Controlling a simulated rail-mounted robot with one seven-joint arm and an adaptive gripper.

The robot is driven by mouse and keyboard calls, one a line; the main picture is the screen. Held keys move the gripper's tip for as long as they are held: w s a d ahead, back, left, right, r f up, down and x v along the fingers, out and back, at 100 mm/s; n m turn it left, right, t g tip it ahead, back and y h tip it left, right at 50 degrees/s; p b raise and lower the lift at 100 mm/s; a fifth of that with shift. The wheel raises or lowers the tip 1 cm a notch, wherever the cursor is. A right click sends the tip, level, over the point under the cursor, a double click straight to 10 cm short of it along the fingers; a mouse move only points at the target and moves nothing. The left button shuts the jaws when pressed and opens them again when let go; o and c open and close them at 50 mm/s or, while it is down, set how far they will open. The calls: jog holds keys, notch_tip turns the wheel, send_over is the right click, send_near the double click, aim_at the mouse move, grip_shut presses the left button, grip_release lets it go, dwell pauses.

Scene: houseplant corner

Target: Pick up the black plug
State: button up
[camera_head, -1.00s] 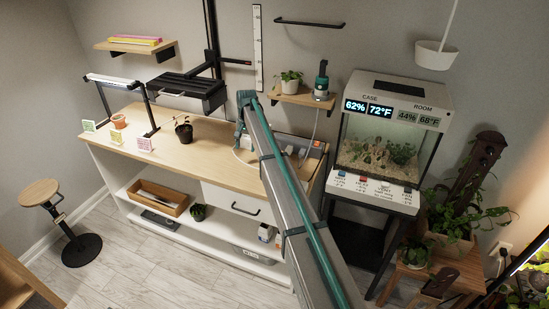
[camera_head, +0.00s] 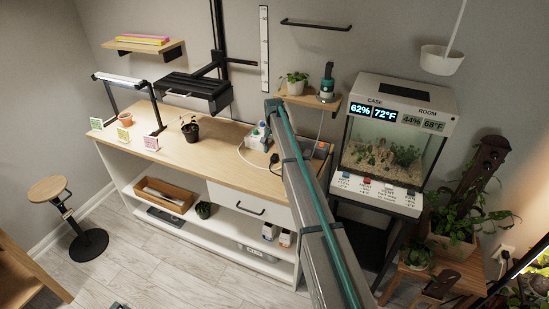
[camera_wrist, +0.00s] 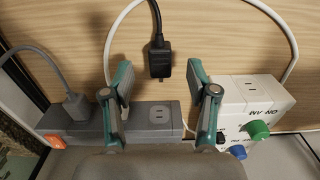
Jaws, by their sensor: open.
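The black plug (camera_wrist: 160,60) lies on the wooden bench top in the wrist view, its cord running up and its prongs pointing down the picture. My gripper (camera_wrist: 159,72) is open, with one teal-edged finger on each side of the plug and a gap to both. Nothing is held. Whether the fingers are at the plug's height or above it, I cannot tell. In the head view the plug shows as a small dark shape (camera_head: 274,159) beside my arm. My gripper's fingers are hidden there.
A grey power strip (camera_wrist: 152,114) with an orange switch and a grey plug (camera_wrist: 77,104) lies below the black plug. A white timer box (camera_wrist: 240,92) with green and blue knobs is close on the right. A white cable (camera_wrist: 113,35) loops around.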

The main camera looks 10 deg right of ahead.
aim_at(274, 157)
jog(key=shift+f+p, duration=0.65)
jog(key=shift+f, duration=1.2)
grip_shut()
